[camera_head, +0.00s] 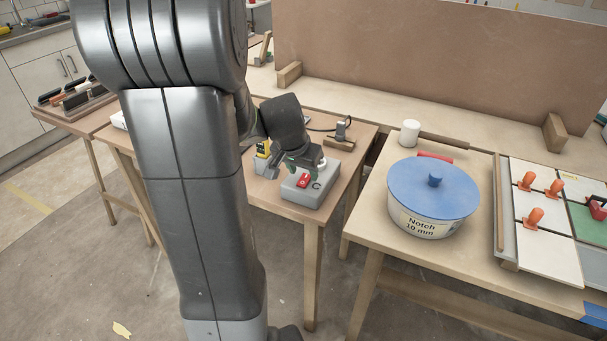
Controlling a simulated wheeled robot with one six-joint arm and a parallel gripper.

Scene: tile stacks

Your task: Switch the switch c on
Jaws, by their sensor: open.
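Switch c is a grey box (310,190) marked "C" with a red rocker (303,180) on its top. It sits near the front right corner of the middle table (262,190). My gripper (297,168) is at the box's back left, just above or beside the rocker. It is open, with nothing seen between its fingers. My arm hides part of the table to the left, and I cannot tell whether the gripper touches the box. The rocker's on or off position is too small to read.
A yellow item (263,148) stands behind my gripper. A small metal device (342,133) with a cable is at the table's back right. On the right table are a blue-lidded pot (434,190), a white cylinder (409,133) and tiles with orange clips (533,217). A brown panel (430,60) stands behind.

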